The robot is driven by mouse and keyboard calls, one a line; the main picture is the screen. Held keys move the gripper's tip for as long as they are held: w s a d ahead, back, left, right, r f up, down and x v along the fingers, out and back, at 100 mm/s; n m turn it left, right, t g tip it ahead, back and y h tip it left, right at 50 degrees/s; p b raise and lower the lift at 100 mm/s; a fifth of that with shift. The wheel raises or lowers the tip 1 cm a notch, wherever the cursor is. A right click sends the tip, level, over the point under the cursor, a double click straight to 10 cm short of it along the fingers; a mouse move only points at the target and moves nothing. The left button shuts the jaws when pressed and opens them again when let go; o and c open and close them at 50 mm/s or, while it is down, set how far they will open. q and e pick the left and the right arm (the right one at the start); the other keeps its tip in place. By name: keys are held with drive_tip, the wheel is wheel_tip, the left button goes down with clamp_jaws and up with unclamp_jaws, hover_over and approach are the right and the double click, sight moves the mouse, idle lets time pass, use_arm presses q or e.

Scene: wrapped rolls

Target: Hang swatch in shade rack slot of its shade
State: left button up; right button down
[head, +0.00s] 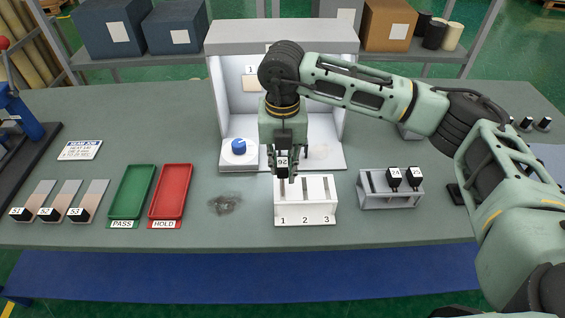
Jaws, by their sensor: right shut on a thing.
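My right gripper (281,165) is shut on a small black-topped swatch (282,161) with a white label; I read its number only doubtfully. It holds the swatch above the back edge of the white shade rack (305,212), in line with the slot marked 1. The rack's slots, marked 1, 2 and 3, look empty. The lower part of the held swatch is hard to make out against the gripper and rack. A grey rack (372,203) to the right holds two black-topped swatches (394,176) (413,177) at its right end. My left gripper is out of view.
A white light booth (227,95) stands behind the rack, with a blue-topped item (239,146) inside. Green PASS (132,190) and red HOLD (171,190) trays and several labelled strips (74,205) lie left. A dark smudge (224,204) marks the bench left of the rack.

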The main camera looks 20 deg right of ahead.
drive_tip(key=shift+f+b, duration=2.9)
drive_tip(key=shift+f, duration=0.4)
drive_tip(key=c, duration=1.5)
unclamp_jaws()
wheel_tip(320, 180, up, 12)
drive_tip(key=shift+r, duration=0.1)
